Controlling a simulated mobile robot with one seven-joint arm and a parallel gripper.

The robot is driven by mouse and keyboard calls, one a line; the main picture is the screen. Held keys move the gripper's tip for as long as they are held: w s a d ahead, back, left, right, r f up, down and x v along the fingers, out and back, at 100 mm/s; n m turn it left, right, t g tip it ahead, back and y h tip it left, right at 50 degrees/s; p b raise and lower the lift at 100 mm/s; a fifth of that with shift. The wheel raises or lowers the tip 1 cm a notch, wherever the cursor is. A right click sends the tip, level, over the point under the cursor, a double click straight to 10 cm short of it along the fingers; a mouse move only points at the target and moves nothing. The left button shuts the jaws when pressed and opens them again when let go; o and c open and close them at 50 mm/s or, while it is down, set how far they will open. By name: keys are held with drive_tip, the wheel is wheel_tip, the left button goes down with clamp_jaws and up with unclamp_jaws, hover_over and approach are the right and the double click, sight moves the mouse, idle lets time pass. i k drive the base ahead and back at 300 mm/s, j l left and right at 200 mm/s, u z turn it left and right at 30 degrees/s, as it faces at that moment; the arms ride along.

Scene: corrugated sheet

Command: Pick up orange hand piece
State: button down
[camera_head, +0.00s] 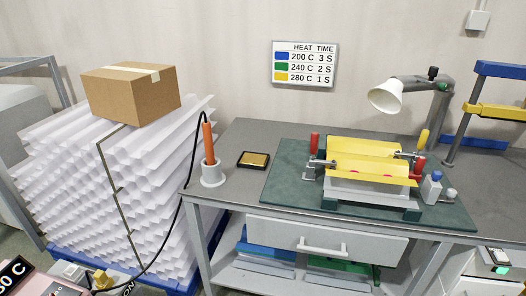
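The orange hand piece (208,144) stands upright in a light grey round holder (212,174) at the left end of the grey workbench (240,143). Its lower end is hidden inside the holder. A black cable (181,200) rises to its top and hangs down past the bench's left edge toward the floor. My gripper is not in view.
A small black tray with a tan pad (253,160) lies right of the holder. A yellow-topped clamping fixture (368,168) sits on a green mat (287,181). A lamp (386,96) overhangs the bench. Stacked white corrugated sheets (130,190) bear a cardboard box (131,93) at left.

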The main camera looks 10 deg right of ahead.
sight(206, 127)
drive_tip(key=i+j+z, duration=0.2)
drive_tip(key=i+z, duration=0.25)
drive_tip(key=i+j+z, duration=0.25)
drive_tip(key=z, duration=0.15)
drive_tip(key=i+j+z, duration=0.2)
drive_tip(key=j+z, duration=0.25)
